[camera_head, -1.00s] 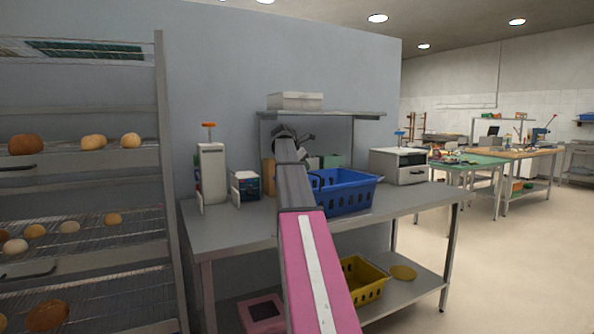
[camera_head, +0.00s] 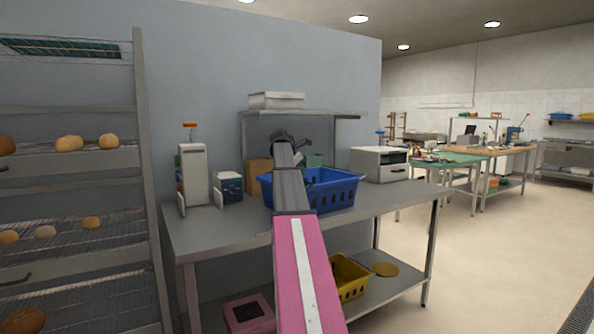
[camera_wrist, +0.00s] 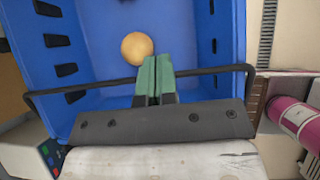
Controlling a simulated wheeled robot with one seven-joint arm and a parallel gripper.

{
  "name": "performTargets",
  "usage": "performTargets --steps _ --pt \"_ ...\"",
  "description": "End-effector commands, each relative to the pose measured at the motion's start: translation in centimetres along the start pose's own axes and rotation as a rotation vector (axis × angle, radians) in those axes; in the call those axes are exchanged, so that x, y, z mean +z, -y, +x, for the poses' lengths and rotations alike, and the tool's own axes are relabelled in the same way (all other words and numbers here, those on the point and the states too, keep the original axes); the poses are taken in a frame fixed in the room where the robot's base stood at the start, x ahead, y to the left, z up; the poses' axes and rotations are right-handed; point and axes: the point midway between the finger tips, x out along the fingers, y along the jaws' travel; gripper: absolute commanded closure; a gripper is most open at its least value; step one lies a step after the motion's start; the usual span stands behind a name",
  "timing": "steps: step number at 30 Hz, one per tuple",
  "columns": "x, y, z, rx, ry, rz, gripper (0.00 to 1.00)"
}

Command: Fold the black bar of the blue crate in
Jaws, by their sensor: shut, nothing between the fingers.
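The blue crate (camera_head: 335,197) stands on the steel table, with my arm crossing in front of its left part in the head view. In the wrist view the crate (camera_wrist: 98,45) fills the upper middle, and I look down into it. Its black bar (camera_wrist: 215,70) runs across the crate from side to side. My gripper (camera_wrist: 158,62) has green fingers pressed together, with nothing between them. The fingers overlap the middle of the bar in the picture; I cannot tell whether they touch it. A round yellow-orange item (camera_wrist: 137,48) lies in the crate just beyond the fingertips.
The steel table (camera_head: 222,236) has a white dispenser (camera_head: 193,174) at left and a white oven-like box (camera_head: 378,164) at right. A shelf (camera_head: 335,114) stands above the crate. A yellow crate (camera_head: 350,278) sits below. A bread rack (camera_head: 140,150) is at left. Floor at right is clear.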

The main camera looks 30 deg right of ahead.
Motion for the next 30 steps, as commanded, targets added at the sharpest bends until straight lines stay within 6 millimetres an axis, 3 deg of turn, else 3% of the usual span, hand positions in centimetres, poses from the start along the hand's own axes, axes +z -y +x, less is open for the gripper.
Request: performTargets --steps 12,30 --pt "0.2 -0.1 1.7 -0.001 -0.204 0.000 1.00" --pt "0.1 0.0 1.9 0.000 -0.236 0.000 1.00"
